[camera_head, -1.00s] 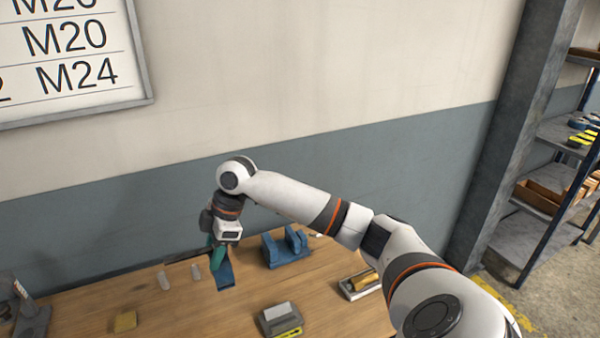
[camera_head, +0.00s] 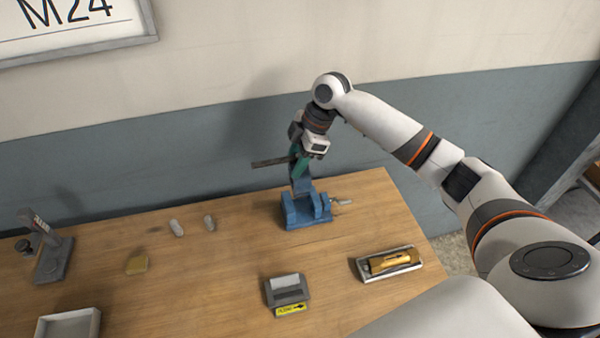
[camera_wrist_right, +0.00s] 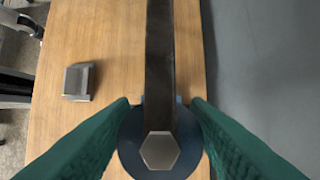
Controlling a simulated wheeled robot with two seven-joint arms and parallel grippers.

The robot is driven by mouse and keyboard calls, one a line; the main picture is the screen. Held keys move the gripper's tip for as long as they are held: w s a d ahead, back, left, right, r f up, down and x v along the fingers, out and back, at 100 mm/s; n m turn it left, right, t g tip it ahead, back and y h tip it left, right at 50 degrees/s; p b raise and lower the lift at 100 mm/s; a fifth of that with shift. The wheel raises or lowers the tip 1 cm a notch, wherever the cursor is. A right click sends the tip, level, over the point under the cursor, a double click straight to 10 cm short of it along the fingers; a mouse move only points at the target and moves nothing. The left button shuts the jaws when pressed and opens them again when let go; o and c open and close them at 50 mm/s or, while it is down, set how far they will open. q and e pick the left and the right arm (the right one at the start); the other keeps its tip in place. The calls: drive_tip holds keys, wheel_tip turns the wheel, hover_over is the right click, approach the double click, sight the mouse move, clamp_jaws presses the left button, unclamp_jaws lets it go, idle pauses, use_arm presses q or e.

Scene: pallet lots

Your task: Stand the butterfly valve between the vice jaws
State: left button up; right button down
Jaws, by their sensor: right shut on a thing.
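The butterfly valve (camera_head: 299,184) has a blue body and a long dark lever (camera_head: 270,162) that points left. My right gripper (camera_head: 302,165), with green fingers, is shut on it and holds it upright at the blue vice (camera_head: 308,213). The valve's lower part overlaps the vice jaws in the head view; I cannot tell whether it touches them or how deep it sits. In the right wrist view the lever (camera_wrist_right: 160,60), a hex nut (camera_wrist_right: 160,150) and the round blue body (camera_wrist_right: 135,160) show between the fingers (camera_wrist_right: 161,103). My left gripper is not in view.
The wall (camera_head: 110,165) rises close behind the vice.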

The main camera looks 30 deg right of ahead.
sight(302, 186)
drive_tip(key=shift+w+d+f, duration=0.15)
drive_tip(key=shift+f, duration=0.4)
wheel_tip(302, 186, down, 3)
drive_tip(key=shift+f+p, duration=0.1)
drive_tip(key=shift+p, duration=0.35)
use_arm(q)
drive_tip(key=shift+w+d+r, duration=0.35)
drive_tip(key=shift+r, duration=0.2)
use_arm(e)
drive_tip(key=shift+f, duration=0.1)
drive_tip(key=shift+f, duration=0.1)
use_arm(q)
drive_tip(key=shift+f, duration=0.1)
use_arm(e)
drive_tip(key=shift+f, duration=0.45)
